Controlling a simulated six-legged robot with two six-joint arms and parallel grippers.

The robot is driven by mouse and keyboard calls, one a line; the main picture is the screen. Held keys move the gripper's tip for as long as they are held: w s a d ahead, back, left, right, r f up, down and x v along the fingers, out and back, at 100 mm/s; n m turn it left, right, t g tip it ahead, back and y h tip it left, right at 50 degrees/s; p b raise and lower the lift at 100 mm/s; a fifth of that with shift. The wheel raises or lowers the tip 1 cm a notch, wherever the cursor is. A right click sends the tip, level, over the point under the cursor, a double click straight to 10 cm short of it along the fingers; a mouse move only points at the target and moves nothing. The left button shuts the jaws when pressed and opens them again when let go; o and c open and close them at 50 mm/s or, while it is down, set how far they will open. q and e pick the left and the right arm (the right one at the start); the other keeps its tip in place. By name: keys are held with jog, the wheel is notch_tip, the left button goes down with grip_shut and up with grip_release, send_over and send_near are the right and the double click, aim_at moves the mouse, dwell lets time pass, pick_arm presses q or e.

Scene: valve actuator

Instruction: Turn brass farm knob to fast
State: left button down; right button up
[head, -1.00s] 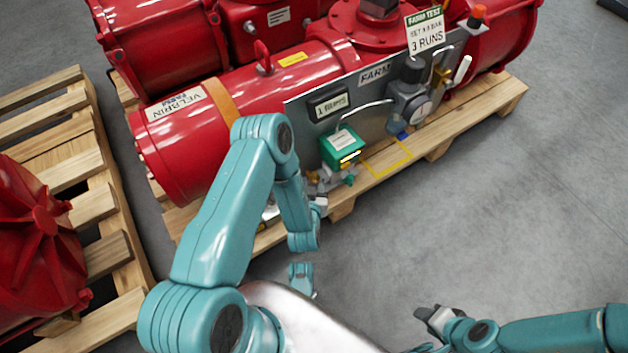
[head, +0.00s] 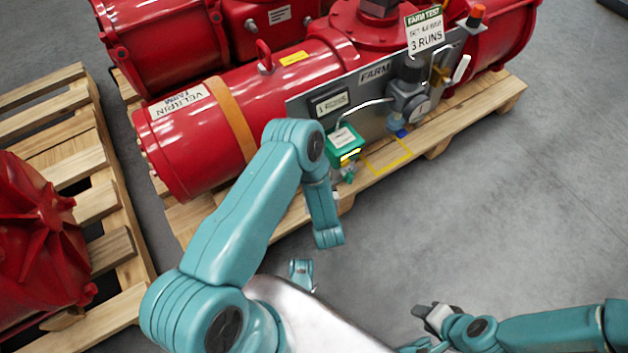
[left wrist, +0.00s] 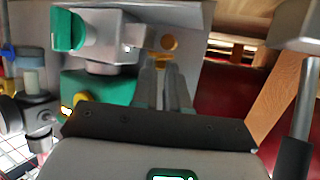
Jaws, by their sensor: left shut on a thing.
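The brass knob (left wrist: 168,42) is a small gold disc on a grey panel in the left wrist view. My left gripper (left wrist: 164,64) has its two grey fingers close together, with the tips at the knob and shut on it. The knob and the left fingers are hidden behind my left arm in the head view. A green box (head: 343,142) is mounted low on the grey FARM panel (head: 375,92); it also shows in the left wrist view (left wrist: 100,88). My right gripper (head: 436,317) is over the floor, away from the panel; its finger gap is unclear.
A grey regulator with a gauge (head: 410,95) and a white lever (head: 461,68) stand right of the green box. A thin pipe (head: 365,106) runs above it. The red cylinder (head: 192,145) rests on a wooden pallet (head: 440,135). The floor at right is clear.

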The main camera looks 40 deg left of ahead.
pick_arm(q)
jog(key=shift+w+d+n+g+y, duration=0.15)
jog(key=shift+w+n+g+y, duration=0.1)
jog(key=shift+n+g+y, duration=0.4)
jog(key=shift+w+d+n+g+y, duration=0.2)
jog(key=shift+n+g+y, duration=0.3)
jog(key=shift+n, duration=0.25)
jog(key=shift+a, duration=0.1)
jog(key=c, duration=1.1)
grip_release()
jog(key=shift+c, duration=0.2)
jog(key=p+v, duration=0.6)
jog(key=v, duration=1)
jog(key=shift+r, duration=0.25)
pick_arm(e)
notch_tip(320, 180, up, 6)
jog(key=s+a+g, duration=0.1)
jog(key=s, duration=0.1)
jog(key=shift+s+f, duration=0.15)
pick_arm(q)
jog(key=shift+s, duration=0.1)
